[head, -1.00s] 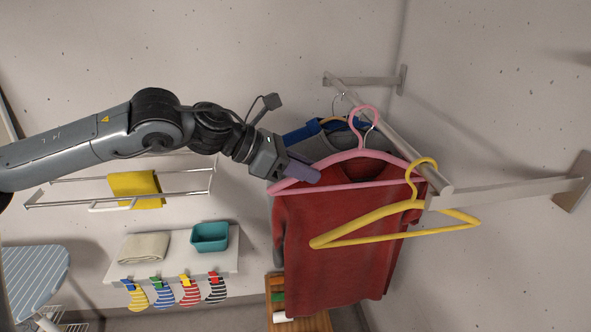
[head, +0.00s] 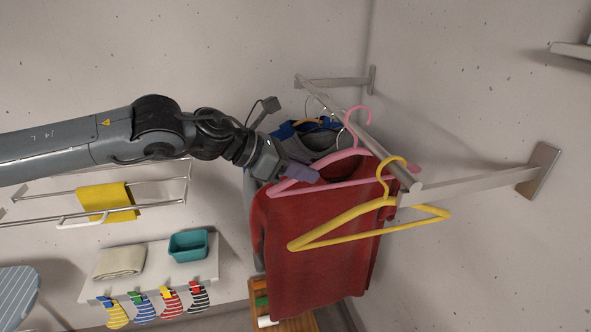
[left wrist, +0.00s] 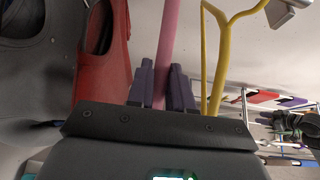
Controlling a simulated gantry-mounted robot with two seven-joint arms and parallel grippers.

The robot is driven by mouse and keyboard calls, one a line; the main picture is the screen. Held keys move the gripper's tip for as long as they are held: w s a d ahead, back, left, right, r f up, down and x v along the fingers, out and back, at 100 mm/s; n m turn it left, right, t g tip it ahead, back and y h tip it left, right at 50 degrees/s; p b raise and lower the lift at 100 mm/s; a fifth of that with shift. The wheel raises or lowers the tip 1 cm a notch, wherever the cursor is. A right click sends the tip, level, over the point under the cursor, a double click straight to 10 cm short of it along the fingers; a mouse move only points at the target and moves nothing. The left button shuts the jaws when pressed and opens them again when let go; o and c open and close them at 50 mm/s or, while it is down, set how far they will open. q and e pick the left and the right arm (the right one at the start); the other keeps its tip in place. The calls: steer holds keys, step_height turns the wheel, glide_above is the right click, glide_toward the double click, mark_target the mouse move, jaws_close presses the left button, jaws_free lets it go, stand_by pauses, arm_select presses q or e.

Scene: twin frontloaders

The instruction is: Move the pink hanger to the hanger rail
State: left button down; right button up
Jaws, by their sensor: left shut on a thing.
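The pink hanger (head: 326,173) is in my left gripper (head: 303,174), which is shut on its left side in the head view. In the left wrist view, the fingers (left wrist: 162,92) close around the pink bar (left wrist: 168,40). The hanger is empty and roughly upright. Its hook overlaps the hanger rail (head: 380,146) in the head view; I cannot tell whether it rests on the rail. The rail sticks out between two wall brackets. My right gripper is not in view.
A yellow hanger (head: 345,226) hangs at the rail's near end, in front of the pink one. A red sweater (head: 315,240) hangs behind, with grey and blue shirts (head: 285,131) farther back. A drying rack and a shelf with a teal box (head: 188,245) are at the left.

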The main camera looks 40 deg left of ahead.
mark_target(311, 189)
arm_select(q)
steer(key=shift+w+d+f+b, duration=0.2)
steer(key=shift+w+f+b, duration=0.1)
steer(key=shift+f+b, duration=0.3)
steer(key=shift+w+d+f+b, duration=0.2)
steer(key=shift+w+f+b, duration=0.1)
steer(key=shift+f+b, duration=0.3)
steer(key=shift+w+d+f+b, duration=0.1)
steer(key=shift+w+f+b, duration=0.05)
steer(key=shift+f+b, duration=0.35)
steer(key=shift+w+d+f+b, duration=0.1)
steer(key=shift+f+b, duration=0.25)
steer(key=shift+f, duration=0.15)
steer(key=shift+f+b, duration=0.35)
steer(key=shift+b, duration=0.2)
steer(key=c, duration=0.9)
jaws_free()
steer(key=shift+c, duration=0.2)
steer(key=shift+s, duration=0.1)
